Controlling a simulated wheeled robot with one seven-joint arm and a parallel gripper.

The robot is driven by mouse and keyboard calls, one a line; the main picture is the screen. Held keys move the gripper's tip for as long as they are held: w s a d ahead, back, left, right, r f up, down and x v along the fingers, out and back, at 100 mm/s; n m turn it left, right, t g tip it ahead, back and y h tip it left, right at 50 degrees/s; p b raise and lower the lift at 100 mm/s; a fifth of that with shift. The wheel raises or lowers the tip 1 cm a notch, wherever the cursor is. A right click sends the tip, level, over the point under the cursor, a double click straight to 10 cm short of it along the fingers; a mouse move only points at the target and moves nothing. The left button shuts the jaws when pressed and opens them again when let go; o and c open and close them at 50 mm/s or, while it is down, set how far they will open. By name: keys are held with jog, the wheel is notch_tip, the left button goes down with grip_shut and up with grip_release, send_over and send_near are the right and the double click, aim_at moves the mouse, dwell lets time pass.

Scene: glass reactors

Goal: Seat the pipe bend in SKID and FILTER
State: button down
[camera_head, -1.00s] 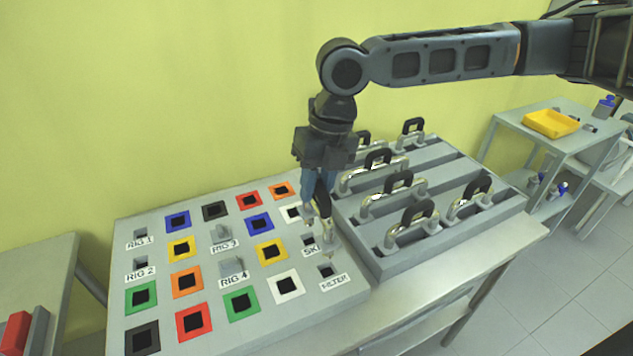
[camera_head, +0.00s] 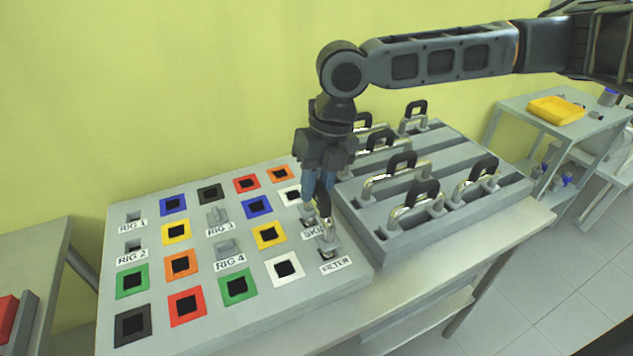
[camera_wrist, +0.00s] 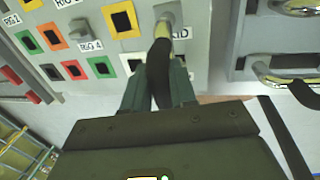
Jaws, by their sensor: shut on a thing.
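The pipe bend (camera_head: 328,232) is a bright metal bend with a black grip sleeve. My gripper (camera_head: 319,200) is shut on the black sleeve, pointing down at the panel. In the head view one metal end stands at the FILTER socket, above the FILTER label (camera_head: 335,265). The other end is at the SKID socket, above the partly covered SKID label (camera_head: 312,233). The socket openings are hidden, so I cannot tell how deep the ends sit. The wrist view shows the black sleeve (camera_wrist: 158,72) between my fingers and one metal end at the panel.
The sloped panel (camera_head: 215,290) has several coloured square sockets and sockets labelled RIG. A grey rack (camera_head: 385,240) with several other black-gripped bends stands close on the right. A yellow tray (camera_head: 556,110) sits on a far table.

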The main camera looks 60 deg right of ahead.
aim_at(317, 200)
jog(key=shift+f+b, duration=0.7)
jog(key=shift+f, duration=0.9)
dwell(0.3)
jog(key=c, duration=0.8)
grip_release()
jog(key=shift+r, duration=0.1)
jog(key=shift+r+p, duration=3.5)
jog(key=shift+r, duration=0.95)
